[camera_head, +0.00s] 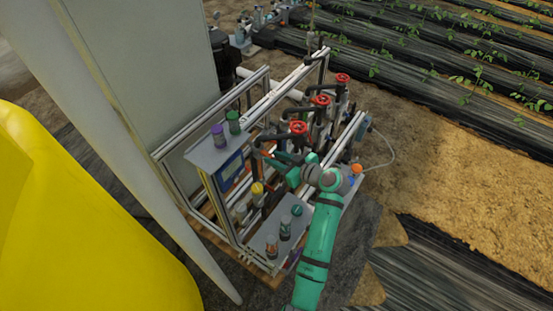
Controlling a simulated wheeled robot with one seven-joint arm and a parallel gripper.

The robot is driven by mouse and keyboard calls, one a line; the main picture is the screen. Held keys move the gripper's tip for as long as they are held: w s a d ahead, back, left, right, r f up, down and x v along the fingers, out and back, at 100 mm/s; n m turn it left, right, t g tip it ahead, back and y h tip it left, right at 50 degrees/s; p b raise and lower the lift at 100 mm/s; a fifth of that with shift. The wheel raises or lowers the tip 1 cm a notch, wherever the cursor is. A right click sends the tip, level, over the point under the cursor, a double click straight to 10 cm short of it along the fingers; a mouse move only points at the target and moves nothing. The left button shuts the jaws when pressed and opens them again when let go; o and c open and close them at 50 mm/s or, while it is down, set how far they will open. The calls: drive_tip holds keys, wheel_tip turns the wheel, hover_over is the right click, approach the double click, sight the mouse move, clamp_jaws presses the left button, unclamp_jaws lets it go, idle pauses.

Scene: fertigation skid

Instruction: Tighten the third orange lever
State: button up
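My teal arm reaches up from the bottom of the view to the middle of the skid. My gripper (272,159) is at its far end, pointing left among dark pipes below the nearest red handwheel. The gripper is small and partly lost against the pipes, so I cannot tell whether its fingers are open or shut, or touching anything. Small orange spots show near the gripper, but I cannot make out separate orange levers or tell which is the third. A round orange part (355,169) shows just right of my wrist.
Red handwheels (320,100) stand in a row on the aluminium frame (285,85). Purple (217,135) and green (233,122) containers sit on the grey shelf. A lower shelf (262,242) holds small containers. A pale panel and yellow tank (90,220) fill the left.

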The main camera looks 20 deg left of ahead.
drive_tip(key=shift+d, duration=0.1)
drive_tip(key=v, duration=1)
drive_tip(key=shift+s+d+r, duration=0.15)
drive_tip(key=shift+s+d, duration=0.05)
drive_tip(key=shift+s, duration=0.05)
